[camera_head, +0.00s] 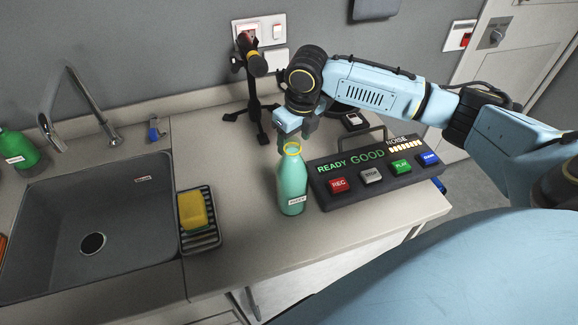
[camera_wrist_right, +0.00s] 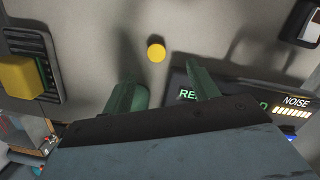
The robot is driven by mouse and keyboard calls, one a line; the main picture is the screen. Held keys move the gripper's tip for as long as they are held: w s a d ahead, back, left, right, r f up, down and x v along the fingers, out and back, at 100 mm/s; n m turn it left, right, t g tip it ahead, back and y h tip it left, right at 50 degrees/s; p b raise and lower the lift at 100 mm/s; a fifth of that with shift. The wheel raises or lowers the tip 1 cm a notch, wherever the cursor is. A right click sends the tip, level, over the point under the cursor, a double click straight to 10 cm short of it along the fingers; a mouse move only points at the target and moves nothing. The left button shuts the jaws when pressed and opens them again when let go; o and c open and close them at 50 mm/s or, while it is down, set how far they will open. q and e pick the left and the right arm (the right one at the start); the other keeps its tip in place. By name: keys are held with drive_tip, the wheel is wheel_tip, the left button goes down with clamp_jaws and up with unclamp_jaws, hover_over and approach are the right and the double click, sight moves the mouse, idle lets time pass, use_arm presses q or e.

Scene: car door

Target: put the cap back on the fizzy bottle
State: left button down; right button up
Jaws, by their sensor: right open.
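The green bottle (camera_head: 292,188) stands upright on the counter between the sponge rack and the black console. A yellow ring (camera_head: 292,148) shows around its top in the head view. In the wrist view a round yellow disc, which looks like the cap (camera_wrist_right: 156,50), shows against the pale counter ahead of the fingertips; I cannot tell its height. My right gripper (camera_head: 296,130) is just above and behind the bottle's top in the head view. In the wrist view its two fingers (camera_wrist_right: 160,82) are apart with nothing between them. My left gripper is out of view.
The console (camera_head: 375,174) with a handle lies right of the bottle. The rack with a yellow sponge (camera_head: 193,211) and the sink (camera_head: 95,220) are to the left. A black stand (camera_head: 255,115) rises behind. The counter in front of the bottle is clear.

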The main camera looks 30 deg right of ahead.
drive_tip(key=shift+w+f, duration=0.15)
drive_tip(key=shift+f, duration=0.65)
drive_tip(key=shift+w+f, duration=0.1)
drive_tip(key=shift+f, duration=0.7)
drive_tip(key=f, duration=0.2)
drive_tip(key=a+f, duration=0.1)
drive_tip(key=f, duration=0.1)
drive_tip(key=shift+f, duration=0.2)
drive_tip(key=shift+w+f, duration=0.1)
drive_tip(key=shift+f, duration=0.35)
drive_tip(key=c, duration=1.1)
drive_tip(key=shift+r, duration=0.15)
wheel_tip(320, 180, up, 18)
drive_tip(key=shift+f+p, duration=0.1)
drive_tip(key=shift+p, duration=0.3)
